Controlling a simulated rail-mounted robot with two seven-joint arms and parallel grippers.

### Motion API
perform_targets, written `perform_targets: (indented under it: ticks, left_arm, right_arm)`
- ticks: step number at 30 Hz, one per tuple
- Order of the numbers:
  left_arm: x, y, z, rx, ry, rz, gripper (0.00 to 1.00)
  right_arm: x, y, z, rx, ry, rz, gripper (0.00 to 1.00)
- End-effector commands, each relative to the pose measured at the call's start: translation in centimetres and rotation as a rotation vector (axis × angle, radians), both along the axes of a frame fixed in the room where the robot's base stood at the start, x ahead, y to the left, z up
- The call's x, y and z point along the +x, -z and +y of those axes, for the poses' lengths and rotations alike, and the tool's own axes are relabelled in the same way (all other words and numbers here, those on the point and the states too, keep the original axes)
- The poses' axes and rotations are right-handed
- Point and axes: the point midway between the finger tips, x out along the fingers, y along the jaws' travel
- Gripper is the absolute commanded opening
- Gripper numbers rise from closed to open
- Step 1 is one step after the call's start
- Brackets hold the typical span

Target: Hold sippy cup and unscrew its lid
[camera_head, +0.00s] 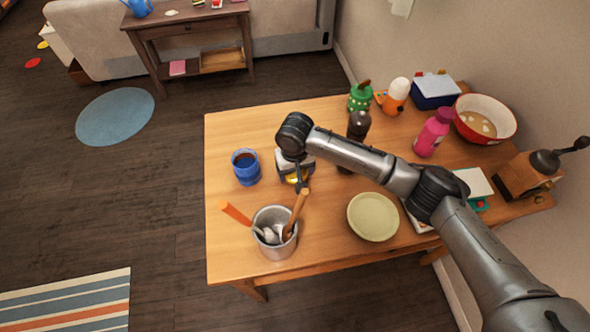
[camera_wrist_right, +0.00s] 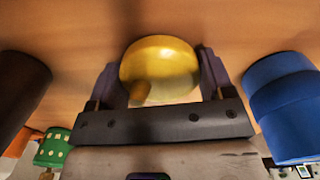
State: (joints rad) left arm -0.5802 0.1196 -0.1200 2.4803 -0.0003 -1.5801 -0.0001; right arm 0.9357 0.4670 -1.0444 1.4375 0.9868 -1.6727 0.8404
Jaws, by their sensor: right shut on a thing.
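A yellow domed thing with a short spout, by its look the sippy cup's lid (camera_wrist_right: 158,58), sits between the two fingers of my right gripper (camera_wrist_right: 157,82) in the wrist view. My right gripper (camera_head: 298,180) is shut on it. In the head view only a small yellow patch of the sippy cup (camera_head: 294,178) shows under my wrist. The cup's body is hidden, so I cannot tell whether the lid is on it. My left gripper is not in view.
A blue mug (camera_head: 246,167) stands close to the left of the gripper, and a metal utensil pot (camera_head: 274,245) in front. A dark bottle (camera_head: 358,127) stands right behind, and a pale green plate (camera_head: 373,217) lies to the right. The table's front left corner is bare.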

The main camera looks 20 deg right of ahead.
Motion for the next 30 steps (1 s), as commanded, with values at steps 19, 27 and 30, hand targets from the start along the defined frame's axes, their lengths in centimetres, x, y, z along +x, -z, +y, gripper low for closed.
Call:
perform_targets:
  ticks: [19, 27, 30]
  left_arm:
    - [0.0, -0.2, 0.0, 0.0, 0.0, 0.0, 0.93]
    - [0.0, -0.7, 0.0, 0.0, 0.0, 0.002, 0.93]
    - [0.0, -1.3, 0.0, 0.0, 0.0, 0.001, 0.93]
  right_arm:
    - [0.0, 0.3, 0.0, 0.0, 0.0, 0.0, 1.0]
    - [0.1, -2.3, 0.0, 0.001, 0.0, -0.002, 1.0]
    - [0.1, -4.3, 0.0, 0.001, 0.0, -0.003, 1.0]
